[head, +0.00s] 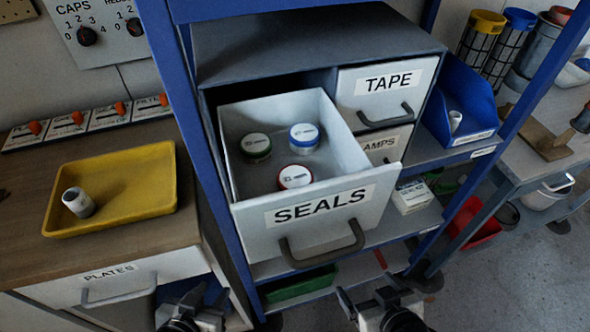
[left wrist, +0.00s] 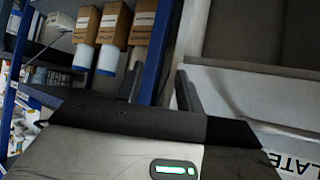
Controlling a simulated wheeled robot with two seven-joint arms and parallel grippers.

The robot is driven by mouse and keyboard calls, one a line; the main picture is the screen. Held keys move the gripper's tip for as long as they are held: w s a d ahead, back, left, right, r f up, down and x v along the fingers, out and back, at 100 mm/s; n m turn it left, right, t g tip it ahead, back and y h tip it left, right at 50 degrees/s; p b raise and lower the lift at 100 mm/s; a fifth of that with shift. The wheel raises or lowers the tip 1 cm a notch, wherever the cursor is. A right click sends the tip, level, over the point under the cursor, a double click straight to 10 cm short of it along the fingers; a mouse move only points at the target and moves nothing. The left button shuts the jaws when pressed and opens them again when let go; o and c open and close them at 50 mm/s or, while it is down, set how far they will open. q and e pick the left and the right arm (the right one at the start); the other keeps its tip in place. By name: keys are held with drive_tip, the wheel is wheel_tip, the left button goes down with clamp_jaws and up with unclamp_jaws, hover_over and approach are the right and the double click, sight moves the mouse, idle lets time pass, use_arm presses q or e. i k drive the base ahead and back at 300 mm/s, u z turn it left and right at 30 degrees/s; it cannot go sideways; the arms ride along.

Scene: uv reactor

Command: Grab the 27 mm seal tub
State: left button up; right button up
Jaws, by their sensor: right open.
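The SEALS drawer (head: 300,225) is pulled open in the head view. The size print on the lids is too small to read, so I cannot tell which is 27 mm. My left gripper (head: 193,296) is low, left of the drawer front; its fingers stand apart and empty in the left wrist view (left wrist: 160,88). My right gripper (head: 370,294) is open, below and right of the drawer handle.
A blue rack post (head: 205,160) stands left of the drawer. The closed TAPE drawer (head: 388,88) is at its right. A yellow tray (head: 125,180) holding a white fitting (head: 78,202) lies on the left bench. A blue bin (head: 460,100) sits right of the cabinet.

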sight(304, 138)
drive_tip(key=u, duration=1.6)
drive_tip(key=k, duration=1.3)
drive_tip(key=z, duration=0.55)
